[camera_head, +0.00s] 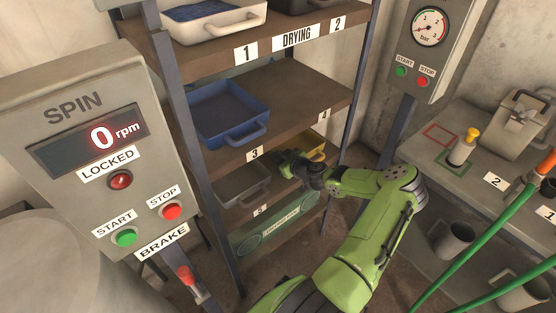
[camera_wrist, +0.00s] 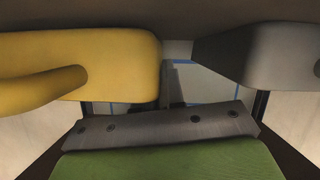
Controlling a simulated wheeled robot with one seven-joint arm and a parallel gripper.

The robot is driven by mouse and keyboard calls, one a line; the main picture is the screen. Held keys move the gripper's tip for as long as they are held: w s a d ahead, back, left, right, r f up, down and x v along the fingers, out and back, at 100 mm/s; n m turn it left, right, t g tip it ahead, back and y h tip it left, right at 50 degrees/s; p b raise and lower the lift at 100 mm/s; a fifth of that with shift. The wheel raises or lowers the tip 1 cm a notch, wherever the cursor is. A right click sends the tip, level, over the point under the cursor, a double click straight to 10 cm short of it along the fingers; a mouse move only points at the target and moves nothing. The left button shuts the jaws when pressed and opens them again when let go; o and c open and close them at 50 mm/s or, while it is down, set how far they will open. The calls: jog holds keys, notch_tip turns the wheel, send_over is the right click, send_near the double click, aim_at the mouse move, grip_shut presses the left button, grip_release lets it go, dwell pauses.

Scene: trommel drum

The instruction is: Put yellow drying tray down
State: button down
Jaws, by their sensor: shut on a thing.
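The yellow drying tray (camera_head: 314,144) is on the right side of the lower shelf level, below the middle board and partly hidden by my arm. In the wrist view, its yellow side and handle (camera_wrist: 110,62) fill the upper left. My gripper (camera_head: 304,168) is at the tray's near side and shut on it. The fingertips are mostly hidden, and I cannot tell whether the tray rests fully on the shelf.
A grey tray (camera_head: 243,184) stands close on the left of the same level, above label 5. A blue tray (camera_head: 228,112) is on the middle shelf (camera_head: 305,92). A white tray (camera_head: 217,27) is on top. A rack post (camera_head: 199,150) stands at left. A bench (camera_head: 433,150) is at right.

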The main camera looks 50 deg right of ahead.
jog(key=shift+w+f, duration=0.2)
jog(key=shift+f, duration=0.2)
jog(key=shift+r, duration=0.1)
jog(key=c, duration=1.2)
grip_release()
jog(key=shift+c, duration=0.2)
jog(key=p+v, duration=0.2)
jog(key=v, duration=1)
jog(key=shift+s+d, duration=0.1)
